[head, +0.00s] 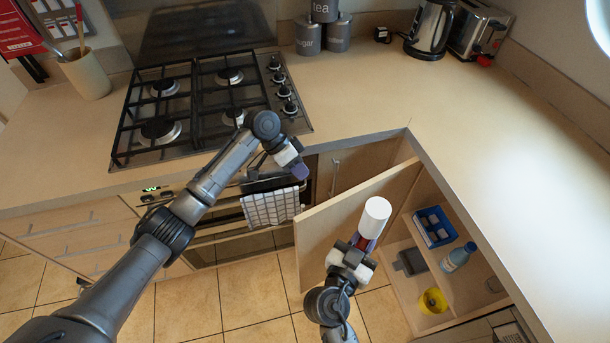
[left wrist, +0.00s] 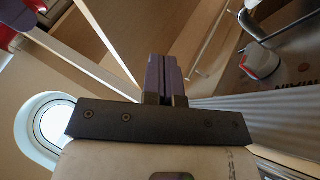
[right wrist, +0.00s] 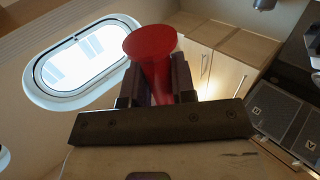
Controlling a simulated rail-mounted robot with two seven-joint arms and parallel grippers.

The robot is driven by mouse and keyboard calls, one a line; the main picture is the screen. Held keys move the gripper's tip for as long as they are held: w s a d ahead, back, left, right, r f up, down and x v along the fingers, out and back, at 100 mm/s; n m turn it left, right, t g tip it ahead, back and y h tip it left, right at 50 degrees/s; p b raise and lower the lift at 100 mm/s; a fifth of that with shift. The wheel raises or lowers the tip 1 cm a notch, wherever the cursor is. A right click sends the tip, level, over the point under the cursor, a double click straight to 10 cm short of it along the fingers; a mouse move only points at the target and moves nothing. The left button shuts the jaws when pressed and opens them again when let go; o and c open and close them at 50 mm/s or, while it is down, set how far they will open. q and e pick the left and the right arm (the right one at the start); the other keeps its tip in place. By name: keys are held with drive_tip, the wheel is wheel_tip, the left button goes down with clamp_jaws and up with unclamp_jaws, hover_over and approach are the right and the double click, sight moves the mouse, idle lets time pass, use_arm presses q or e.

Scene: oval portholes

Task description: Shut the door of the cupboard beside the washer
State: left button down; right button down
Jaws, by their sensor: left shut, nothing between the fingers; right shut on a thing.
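The wooden cupboard door (head: 322,238) stands open in the head view, swung out from the cupboard (head: 412,225) under the right-hand worktop. The cupboard's shelves show. My left gripper (head: 299,170) is shut and empty, left of the door, by the oven front; its closed fingers show in the left wrist view (left wrist: 166,78).
A blue box (head: 434,228), a bottle (head: 457,257) and a yellow cup (head: 433,301) are in the cupboard. A checked towel (head: 270,207) hangs on the oven. An appliance front (head: 480,331) shows at the lower right. The right-hand worktop (head: 480,140) is mostly clear.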

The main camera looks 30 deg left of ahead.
use_arm(q)
drive_tip(key=s+d+f, duration=0.1)
drive_tip(key=d+f, duration=0.5)
drive_tip(key=d, duration=0.2)
drive_tip(key=shift+s+d+f+p, duration=0.15)
drive_tip(key=shift+s+p, duration=0.15)
drive_tip(key=shift+s, duration=0.05)
